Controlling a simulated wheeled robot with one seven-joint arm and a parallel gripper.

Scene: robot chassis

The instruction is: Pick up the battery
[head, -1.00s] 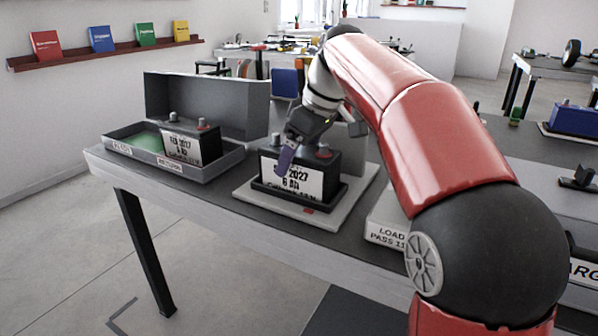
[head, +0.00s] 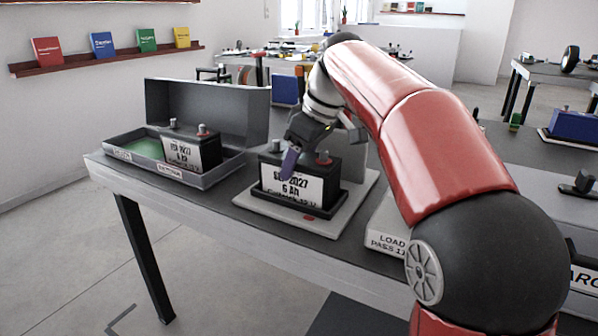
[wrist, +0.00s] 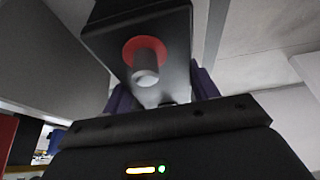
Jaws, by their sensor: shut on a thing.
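A black battery (head: 318,172) with a white label sits upright in a black tray on a grey stand on the bench. Its label reads 2027 and 6 Ah, and a red-ringed terminal shows on its top. My gripper (head: 291,160) reaches down over it, with one purple finger against the label side; the other finger is hidden behind the battery. In the wrist view the battery's dark top (wrist: 150,45) and red-ringed terminal lie between the purple fingers. My gripper is shut on this battery. I cannot tell whether it is lifted off the tray.
A second labelled battery (head: 190,150) stands in an open grey case (head: 226,172) at the left, marked RETURN. A white block labelled LOAD (head: 388,240) is right of the stand. A bookshelf (head: 110,59) hangs on the left wall.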

